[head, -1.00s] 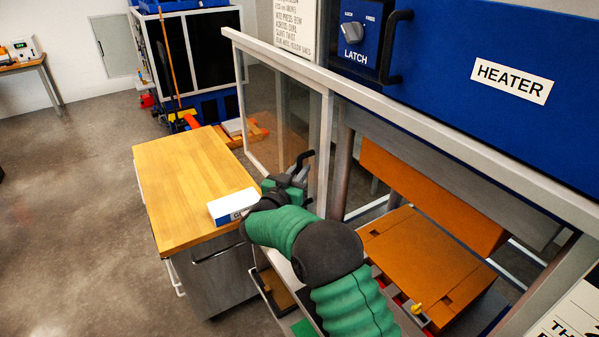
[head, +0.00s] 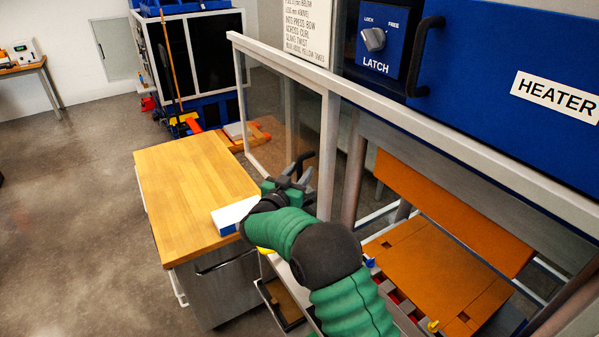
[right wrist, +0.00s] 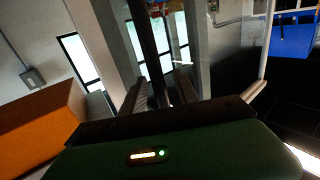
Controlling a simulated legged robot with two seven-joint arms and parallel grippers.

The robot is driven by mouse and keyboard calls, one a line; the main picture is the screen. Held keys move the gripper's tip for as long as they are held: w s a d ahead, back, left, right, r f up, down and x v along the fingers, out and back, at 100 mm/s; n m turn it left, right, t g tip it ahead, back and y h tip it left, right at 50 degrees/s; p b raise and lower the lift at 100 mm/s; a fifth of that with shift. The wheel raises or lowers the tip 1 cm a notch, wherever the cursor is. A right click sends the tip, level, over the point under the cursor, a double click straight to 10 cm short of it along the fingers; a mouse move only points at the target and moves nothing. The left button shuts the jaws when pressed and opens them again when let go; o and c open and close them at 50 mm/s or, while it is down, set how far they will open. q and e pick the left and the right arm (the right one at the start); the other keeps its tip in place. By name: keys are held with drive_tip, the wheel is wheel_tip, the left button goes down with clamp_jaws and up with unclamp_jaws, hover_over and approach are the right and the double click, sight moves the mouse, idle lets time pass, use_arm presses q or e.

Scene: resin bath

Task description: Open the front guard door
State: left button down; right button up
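The front guard door appears as a clear panel (head: 285,115) in a pale frame, under a long pale rail (head: 400,130). A black bar handle (head: 303,160) stands out near the panel's right upright (head: 329,150). My right gripper (head: 292,184) is at this handle, low on the panel. In the right wrist view, the two fingers of my right gripper (right wrist: 160,92) are apart, with a dark upright bar (right wrist: 146,45) between them. A gap shows between the bar and the right finger, so contact is unclear. My left gripper is not in view.
A blue panel marked HEATER (head: 480,90) with a LATCH knob (head: 374,39) is above the rail. Orange press blocks (head: 450,215) are at right. A wooden-topped cabinet (head: 185,185) with a white box (head: 232,216) stands close left of my right arm. Floor farther left is clear.

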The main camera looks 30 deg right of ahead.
drive_tip(key=b+v, duration=0.5)
drive_tip(key=v, duration=1.2)
drive_tip(key=shift+d, duration=0.1)
